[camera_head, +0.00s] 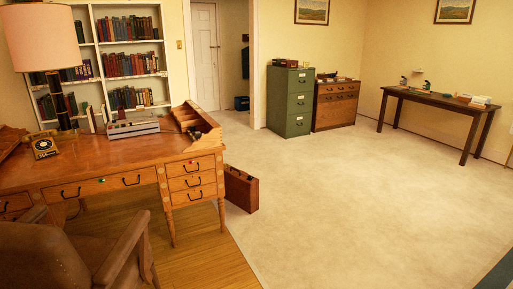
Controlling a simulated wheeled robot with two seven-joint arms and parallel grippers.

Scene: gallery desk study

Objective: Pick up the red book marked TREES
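No book marked TREES can be made out; spine lettering is too small to read at this distance. Several reddish books stand among others on the white bookcase (90,22) at the back left. A few upright book-like items (91,119) stand on the wooden desk (100,165) beside a grey device (132,128). Small items, too small to identify, lie on the dark side table (437,99) at the far right. Neither of my grippers is in view.
An armchair (115,250) stands before the desk, which also holds a lamp (42,38) and a telephone (43,146). A brown case (241,190) stands beside the desk. A green cabinet (291,102) and wooden drawers (335,105) line the back wall. The carpet (350,200) is clear.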

